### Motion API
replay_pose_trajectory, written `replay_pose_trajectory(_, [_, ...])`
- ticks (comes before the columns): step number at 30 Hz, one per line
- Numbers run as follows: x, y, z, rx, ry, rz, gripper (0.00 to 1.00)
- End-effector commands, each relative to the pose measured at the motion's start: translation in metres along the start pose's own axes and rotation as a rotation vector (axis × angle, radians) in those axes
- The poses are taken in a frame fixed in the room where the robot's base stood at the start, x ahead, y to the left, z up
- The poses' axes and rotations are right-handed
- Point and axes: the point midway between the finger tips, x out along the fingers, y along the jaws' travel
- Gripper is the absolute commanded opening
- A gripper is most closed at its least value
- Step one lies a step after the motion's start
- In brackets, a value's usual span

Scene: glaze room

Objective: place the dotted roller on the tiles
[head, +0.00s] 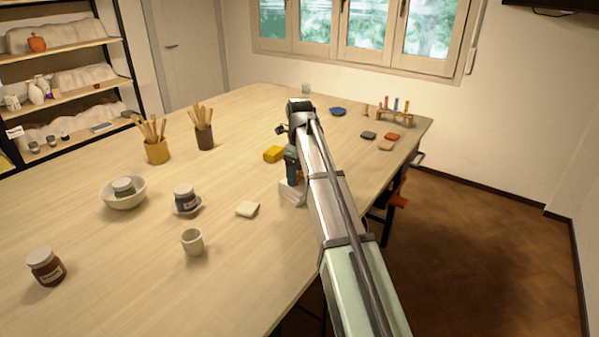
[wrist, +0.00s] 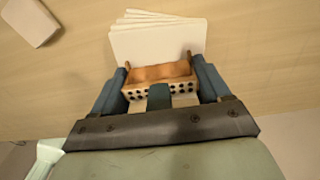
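The dotted roller (wrist: 160,82), orange-brown with rows of dark dots, sits between the two fingers of my gripper (wrist: 162,80) in the wrist view. The fingers close on its two ends. The tiles (wrist: 158,40) are a fanned stack of pale, thin slabs that shows beyond the roller and partly beneath it. I cannot tell whether the roller touches them. In the head view my gripper (head: 293,172) points down over the tiles (head: 291,194), near the table's right edge. My arm hides part of the stack there, and the roller is hardly visible.
A cream block (head: 248,209) lies left of the tiles, and a yellow block (head: 274,154) lies behind them. A white cup (head: 192,242), a dark jar (head: 185,197) and a bowl (head: 124,195) stand farther left. The wooden table (head: 110,265) has clear room at the front.

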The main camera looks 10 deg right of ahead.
Motion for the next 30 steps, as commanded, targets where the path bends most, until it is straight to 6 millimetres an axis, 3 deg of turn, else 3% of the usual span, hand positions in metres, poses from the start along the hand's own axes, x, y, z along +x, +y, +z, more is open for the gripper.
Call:
replay_pose_trajectory(7, [0.009, 0.004, -0.003, 0.000, 0.007, 0.007, 1.00])
replay_pose_trajectory(23, [0.007, 0.007, -0.004, -0.003, 0.009, 0.012, 1.00])
replay_pose_trajectory(30, [-0.023, 0.004, -0.002, -0.002, 0.005, 0.007, 1.00])
